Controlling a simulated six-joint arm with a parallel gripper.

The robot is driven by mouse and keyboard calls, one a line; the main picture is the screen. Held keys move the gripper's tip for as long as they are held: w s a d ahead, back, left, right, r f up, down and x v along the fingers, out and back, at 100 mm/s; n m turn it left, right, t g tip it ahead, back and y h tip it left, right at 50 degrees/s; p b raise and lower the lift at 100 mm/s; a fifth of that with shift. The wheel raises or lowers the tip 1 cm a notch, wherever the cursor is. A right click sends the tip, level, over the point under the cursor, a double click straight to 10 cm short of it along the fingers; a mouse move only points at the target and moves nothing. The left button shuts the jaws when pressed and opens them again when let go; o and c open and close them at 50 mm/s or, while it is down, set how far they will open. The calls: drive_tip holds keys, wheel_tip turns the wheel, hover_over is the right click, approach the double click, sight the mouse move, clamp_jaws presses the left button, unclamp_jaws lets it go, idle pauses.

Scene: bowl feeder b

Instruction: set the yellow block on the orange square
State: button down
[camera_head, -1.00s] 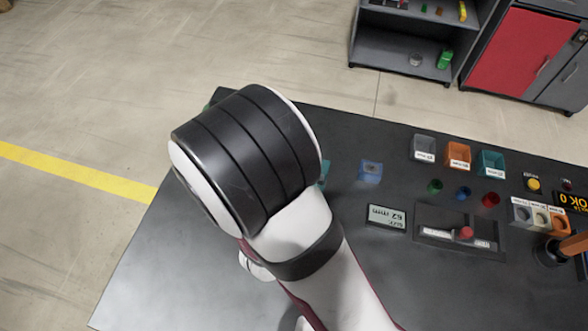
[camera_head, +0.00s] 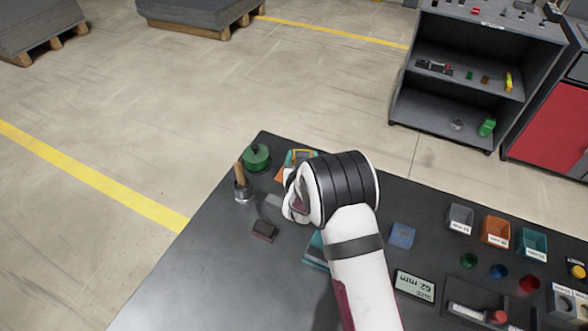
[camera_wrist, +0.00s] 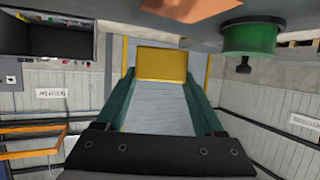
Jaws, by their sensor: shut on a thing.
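The yellow block (camera_wrist: 162,64) is held between the two teal fingers of my gripper (camera_wrist: 162,78) in the wrist view. The block is hidden behind my wrist in the head view. An orange patch (camera_wrist: 192,9), which looks like the orange square, lies on the table surface at the top of the wrist view, apart from the block. In the head view a sliver of orange (camera_head: 282,176) shows just left of my wrist, mostly covered by it.
A green round object (camera_head: 256,157) with a knob stands at the table's far corner. A cup with a wooden handle (camera_head: 242,186) and a dark block (camera_head: 265,230) are nearby. The front left table is clear.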

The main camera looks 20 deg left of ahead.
drive_tip(key=shift+s+a+f, duration=0.1)
drive_tip(key=shift+a+f, duration=0.8)
drive_tip(key=shift+a, duration=0.25)
drive_tip(key=shift+f, duration=1.8)
drive_tip(key=shift+f, duration=0.1)
